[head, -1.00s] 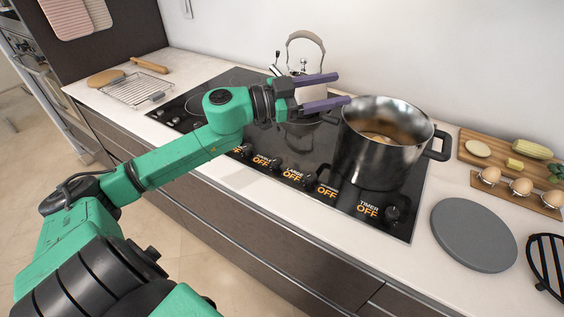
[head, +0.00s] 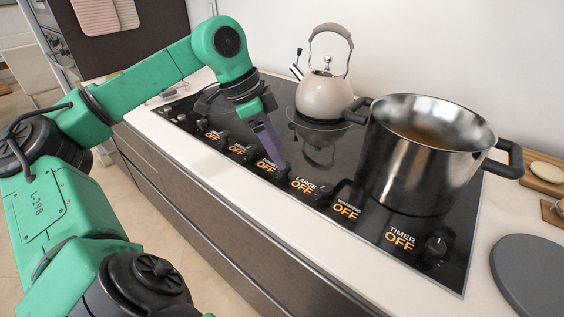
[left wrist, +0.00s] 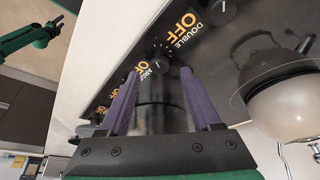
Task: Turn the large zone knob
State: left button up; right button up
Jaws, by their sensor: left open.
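The black cooktop (head: 455,262) has a front row of small dark knobs, each beside an orange OFF label. The LARGE label (head: 303,186) reads OFF, and the dark large zone knob (head: 323,197) shows just right of it. My left gripper (head: 280,168) points down with its purple fingers, left of that knob and close to the panel. In the left wrist view the fingers (left wrist: 158,82) are open and empty. A round knob (left wrist: 160,62) lies between their tips in that view, between the DOUBLE label (left wrist: 180,32) and a partly hidden OFF label (left wrist: 142,76). Contact is unclear.
A steel pot (head: 425,155) stands on the right of the cooktop, just behind the knob row. A beige kettle (head: 325,95) stands at the back.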

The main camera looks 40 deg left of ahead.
pick_arm(q)
jog(key=shift+x, duration=1.55)
grip_shut()
jog(key=shift+r, duration=0.1)
